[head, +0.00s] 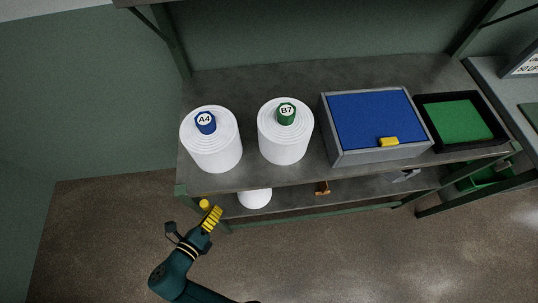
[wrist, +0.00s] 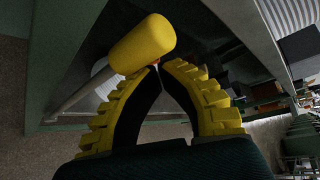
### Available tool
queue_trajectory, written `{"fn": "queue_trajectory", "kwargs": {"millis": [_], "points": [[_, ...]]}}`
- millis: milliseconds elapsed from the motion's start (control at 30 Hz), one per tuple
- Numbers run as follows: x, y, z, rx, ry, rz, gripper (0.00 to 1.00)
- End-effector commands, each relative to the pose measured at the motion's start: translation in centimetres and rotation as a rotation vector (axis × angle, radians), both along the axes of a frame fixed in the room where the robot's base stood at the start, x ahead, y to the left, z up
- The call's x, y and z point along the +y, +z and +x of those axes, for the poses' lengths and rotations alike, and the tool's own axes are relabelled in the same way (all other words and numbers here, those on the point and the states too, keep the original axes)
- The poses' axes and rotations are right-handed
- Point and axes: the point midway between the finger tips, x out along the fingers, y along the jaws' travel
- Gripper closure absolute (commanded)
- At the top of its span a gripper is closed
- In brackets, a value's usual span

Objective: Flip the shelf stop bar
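The stop bar shows in the wrist view as a pale rod (wrist: 82,94) with a thick yellow cylindrical grip (wrist: 142,44) at its upper end. In the head view only the yellow grip (head: 204,204) shows clearly, at the left front corner of the rack. My gripper (head: 211,211) is just right of and below the grip in that view. In the wrist view my gripper's yellow-ribbed fingers (wrist: 160,68) meet at the tips, with nothing seen between them. The tips are close below the grip; whether they touch it I cannot tell.
The rack's top shelf (head: 250,180) holds white cones marked A4 (head: 215,150) and B7 (head: 285,140), a blue-topped grey box (head: 375,115) and a green-lined black tray (head: 465,120). A white cone (head: 255,199) and a brown item (head: 322,188) are on the lower shelf. The floor (head: 100,230) at left is clear.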

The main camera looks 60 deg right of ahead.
Motion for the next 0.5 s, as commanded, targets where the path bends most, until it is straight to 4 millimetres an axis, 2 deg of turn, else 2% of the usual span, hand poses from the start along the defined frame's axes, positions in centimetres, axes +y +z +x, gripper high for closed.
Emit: {"fn": "queue_trajectory", "kwargs": {"millis": [500], "points": [[0.38,0.43,0.60,-0.011,0.008,0.004,1.00]]}}
